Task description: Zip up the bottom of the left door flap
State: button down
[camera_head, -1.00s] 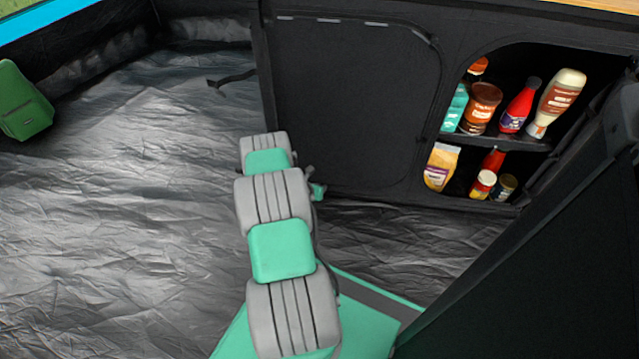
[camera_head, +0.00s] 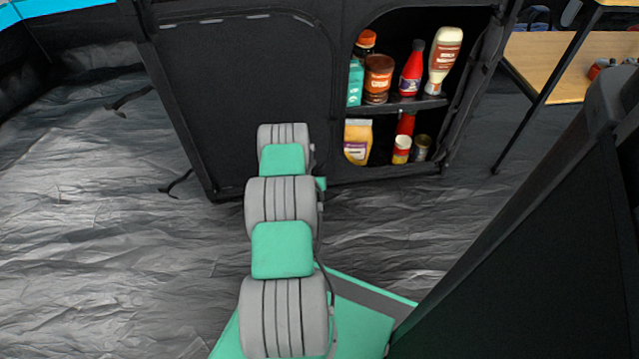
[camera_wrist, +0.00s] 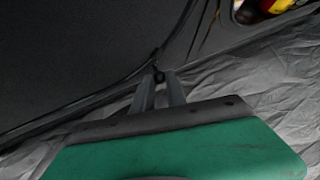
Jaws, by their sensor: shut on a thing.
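The left door flap (camera_head: 235,85) is a dark panel on the black fabric cabinet. It covers the left compartment in the head view. In the wrist view the flap (camera_wrist: 70,50) fills the upper left, with a dark seam (camera_wrist: 90,103) along its bottom edge. My gripper (camera_wrist: 159,78) has its two fingers brought together at the flap's lower right corner, on a small dark zip pull (camera_wrist: 158,72). The pull is mostly hidden by the fingertips. In the head view my arm hides the gripper and much of the flap's lower right.
The right compartment is open, with bottles and jars on its shelf (camera_head: 400,103) and below. A dark upright panel (camera_head: 530,250) stands close at the right. A wooden table (camera_head: 545,65) is at the back right. Crinkled grey floor (camera_head: 90,240) is clear at the left.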

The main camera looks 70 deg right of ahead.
jog(key=shift+s+d, duration=0.1)
jog(key=shift+d, duration=0.1)
jog(key=shift+s, duration=0.1)
jog(key=c, duration=1.3)
grip_release()
jog(key=p+v, duration=0.4)
jog(key=v, duration=0.3)
jog(key=shift+a+r, duration=0.3)
